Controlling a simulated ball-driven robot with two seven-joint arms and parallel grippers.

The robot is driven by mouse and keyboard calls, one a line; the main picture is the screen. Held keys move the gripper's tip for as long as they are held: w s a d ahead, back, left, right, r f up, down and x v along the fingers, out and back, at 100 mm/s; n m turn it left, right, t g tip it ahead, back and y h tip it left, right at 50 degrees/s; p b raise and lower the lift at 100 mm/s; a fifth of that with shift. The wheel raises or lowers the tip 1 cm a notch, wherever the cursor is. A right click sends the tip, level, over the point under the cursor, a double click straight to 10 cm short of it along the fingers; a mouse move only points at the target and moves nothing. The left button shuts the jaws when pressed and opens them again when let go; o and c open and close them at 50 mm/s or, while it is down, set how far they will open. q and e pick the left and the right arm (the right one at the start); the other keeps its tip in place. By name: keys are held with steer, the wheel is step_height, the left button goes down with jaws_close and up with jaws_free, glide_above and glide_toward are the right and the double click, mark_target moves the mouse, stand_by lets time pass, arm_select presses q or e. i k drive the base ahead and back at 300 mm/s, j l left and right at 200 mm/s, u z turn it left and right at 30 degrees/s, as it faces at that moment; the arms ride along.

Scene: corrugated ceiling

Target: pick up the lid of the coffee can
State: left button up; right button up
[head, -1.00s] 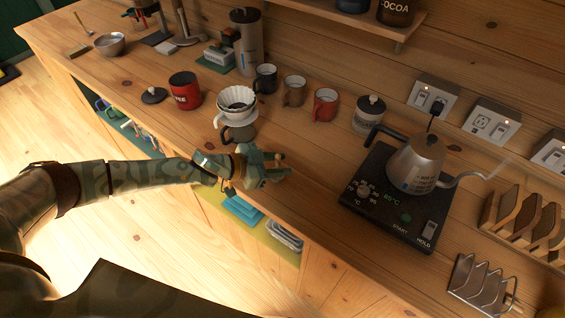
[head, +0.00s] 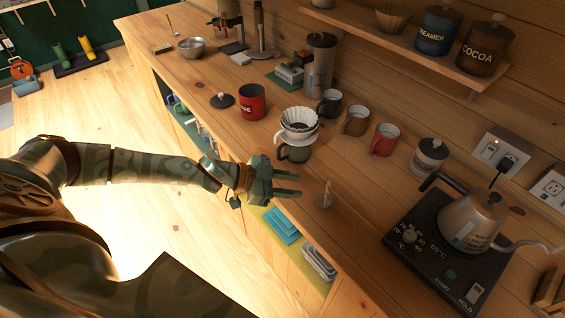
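The coffee can (head: 251,101) is red with dark lettering and stands upright with its top open towards the back of the counter. A dark round lid (head: 222,100) with a small knob lies flat on the counter just left of the can. My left gripper (head: 297,185) is at the counter's front edge, in front of the dripper, with its two fingers apart and nothing seen between them. It is well to the right of the lid and nearer to me. My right gripper is not in view.
A small upright item (head: 325,198) stands right of the fingers.

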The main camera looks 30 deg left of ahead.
mark_target(221, 100)
steer(key=u, duration=1.2)
